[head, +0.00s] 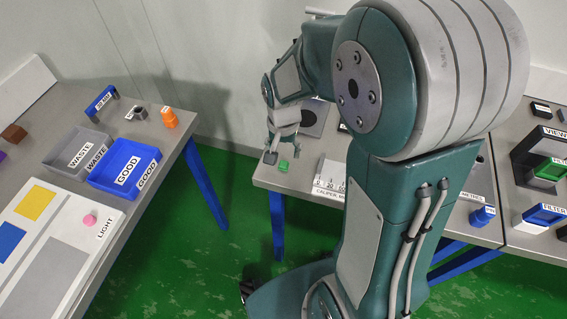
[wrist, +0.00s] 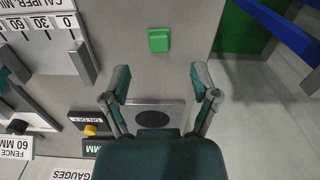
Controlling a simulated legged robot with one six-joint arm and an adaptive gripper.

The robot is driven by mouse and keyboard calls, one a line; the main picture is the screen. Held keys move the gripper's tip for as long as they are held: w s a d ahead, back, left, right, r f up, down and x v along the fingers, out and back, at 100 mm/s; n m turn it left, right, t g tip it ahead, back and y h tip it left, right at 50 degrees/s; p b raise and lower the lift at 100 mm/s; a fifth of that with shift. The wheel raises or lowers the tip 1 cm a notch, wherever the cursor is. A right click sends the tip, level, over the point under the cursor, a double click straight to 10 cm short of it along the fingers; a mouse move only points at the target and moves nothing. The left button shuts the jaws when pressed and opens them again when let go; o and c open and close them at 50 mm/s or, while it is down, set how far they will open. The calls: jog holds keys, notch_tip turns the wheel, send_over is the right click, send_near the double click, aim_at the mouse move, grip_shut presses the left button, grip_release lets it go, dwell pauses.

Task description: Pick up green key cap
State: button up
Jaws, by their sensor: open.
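The green key cap (wrist: 158,40) is a small green square block lying on the grey tabletop in the wrist view, ahead of my gripper and roughly centred between its fingers. It also shows in the head view (head: 284,165) near the table's left front edge. My gripper (wrist: 161,88) is open and empty, its two fingers apart. In the head view my gripper (head: 275,152) hangs just above and to the left of the key cap, apart from it.
The caliper (wrist: 40,30) with a numbered scale lies left of the key cap in the wrist view. A grey plate with a dark disc (wrist: 152,116) sits below the fingers. The table edge is to the right. Another table holds a blue GOOD bin (head: 125,165) and a grey WASTE bin (head: 80,150).

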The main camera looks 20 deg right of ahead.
aim_at(283, 163)
notch_tip(283, 163, down, 5)
jog(key=c, duration=0.8)
